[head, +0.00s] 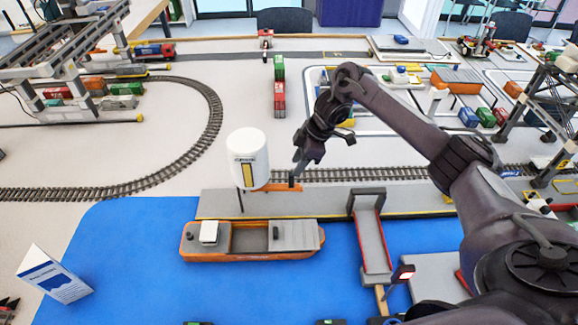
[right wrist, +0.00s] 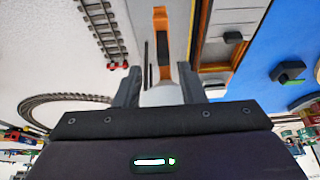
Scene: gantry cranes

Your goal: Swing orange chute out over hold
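The orange chute (head: 284,188) juts to the right from under the white silo (head: 247,160), along the quay edge. A dark upright handle (head: 291,181) stands near its outer end. The orange ship (head: 250,257) floats on the blue water in front of the quay, with its open grey hold (head: 249,240) amidships. My right gripper (head: 301,164) is just above and behind the handle. In the right wrist view its two fingers (right wrist: 160,88) are apart, with the orange chute (right wrist: 159,18) and its dark handle (right wrist: 163,50) ahead of the gap. I see no contact. My left gripper is not in view.
The grey quay (head: 330,199) and a rail track (head: 340,175) run beside the silo. A red-sided ramp (head: 372,240) stands right of the ship. A white and blue folded sign (head: 53,275) stands at the left.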

